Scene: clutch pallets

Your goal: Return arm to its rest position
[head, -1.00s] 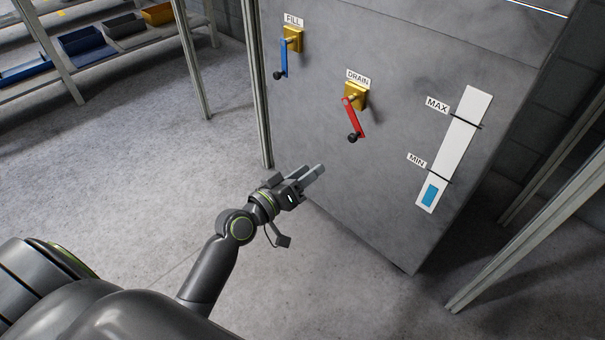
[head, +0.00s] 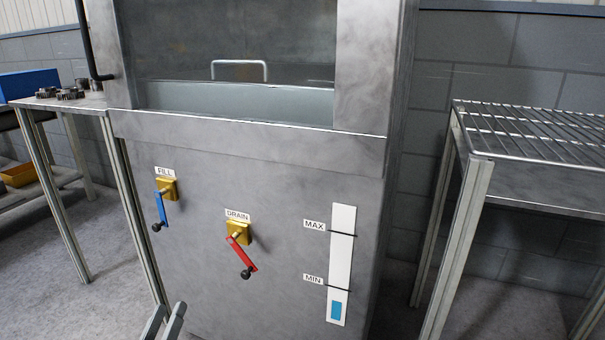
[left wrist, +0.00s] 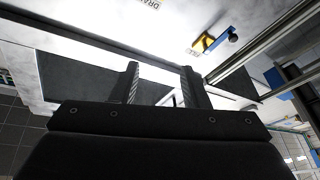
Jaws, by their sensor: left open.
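My left gripper (head: 165,322) shows only by its fingertips at the bottom edge of the head view, in front of the grey machine cabinet (head: 285,190). It is open and empty, apart from the valves. In the left wrist view its two fingers (left wrist: 160,85) stand apart with nothing between them. The rest of the left arm is out of the head view. The blue FILL lever (head: 160,208) hangs down. The red DRAIN lever (head: 241,254) slants down to the right. My right gripper is in neither view.
A level gauge (head: 341,262) shows a blue fill (head: 337,310) below MIN. A handled window panel (head: 239,80) is above. A wire-topped rack (head: 545,130) stands at the right. A table with metal parts (head: 70,97) is at the left. Bare floor shows between the machine and rack.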

